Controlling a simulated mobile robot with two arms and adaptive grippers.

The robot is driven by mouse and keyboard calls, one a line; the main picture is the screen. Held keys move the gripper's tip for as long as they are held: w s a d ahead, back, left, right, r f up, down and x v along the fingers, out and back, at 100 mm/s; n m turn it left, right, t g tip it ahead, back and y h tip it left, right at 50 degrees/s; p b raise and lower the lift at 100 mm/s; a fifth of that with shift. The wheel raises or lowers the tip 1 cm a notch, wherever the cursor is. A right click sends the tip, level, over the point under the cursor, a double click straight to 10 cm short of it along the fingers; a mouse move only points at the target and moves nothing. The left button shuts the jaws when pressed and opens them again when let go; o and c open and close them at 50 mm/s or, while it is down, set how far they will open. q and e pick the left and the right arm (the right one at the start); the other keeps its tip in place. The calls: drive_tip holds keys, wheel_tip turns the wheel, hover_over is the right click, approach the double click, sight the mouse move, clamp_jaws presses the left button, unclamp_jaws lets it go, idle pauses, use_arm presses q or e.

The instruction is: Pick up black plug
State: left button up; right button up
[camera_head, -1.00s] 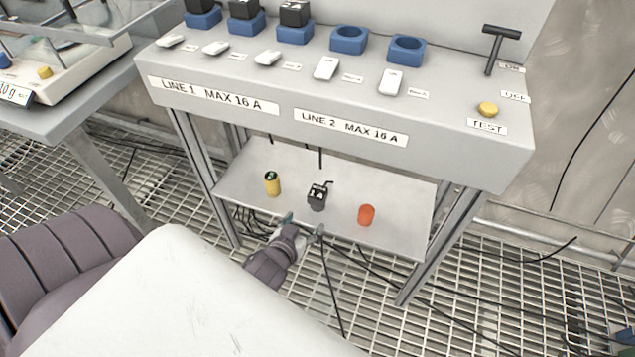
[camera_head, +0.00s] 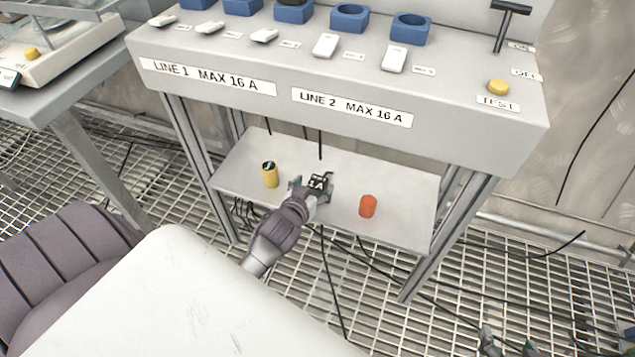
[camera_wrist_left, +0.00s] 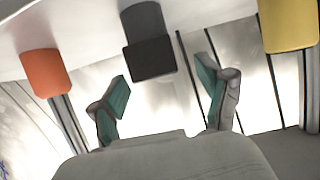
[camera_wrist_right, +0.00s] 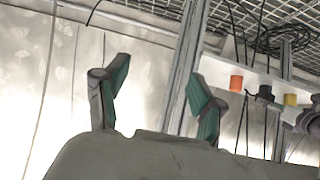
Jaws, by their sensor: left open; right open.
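The black plug (camera_head: 319,181) stands on the lower shelf between a yellow plug and an orange plug. My left gripper (camera_head: 309,187) is open at the black plug's near side and partly hides it. In the left wrist view the black plug (camera_wrist_left: 148,45) lies ahead of and between the spread fingers, with visible space on both sides. I cannot tell how deep it sits between them. The right wrist view also shows the black plug (camera_wrist_right: 265,92), small. My right gripper (camera_head: 506,344) is open and empty, low at the head view's bottom right, far from the plug.
The yellow plug (camera_head: 270,174) and the orange plug (camera_head: 368,206) stand on the shelf (camera_head: 405,190). The console (camera_head: 450,115) overhangs the shelf, with legs at both sides. Black cables hang below the shelf over the grated floor (camera_head: 470,290).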

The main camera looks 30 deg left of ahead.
sight(317, 183)
use_arm(q)
drive_tip(key=b+x, duration=0.2)
drive_tip(key=x, duration=0.2)
drive_tip(key=shift+w+f, duration=0.2)
drive_tip(key=shift+w, duration=0.25)
drive_tip(key=c, duration=1.2)
drive_tip(key=shift+c, duration=0.7)
use_arm(e)
drive_tip(key=w+a+r+t+y, duration=0.2)
drive_tip(key=w+r+t, duration=0.3)
drive_tip(key=r, duration=0.2)
drive_tip(key=shift+w+a+r+t, duration=0.25)
drive_tip(key=shift+w+a+t, duration=0.05)
drive_tip(key=shift+t, duration=0.1)
use_arm(q)
drive_tip(key=shift+r, duration=0.15)
use_arm(e)
drive_tip(key=shift+f, duration=0.1)
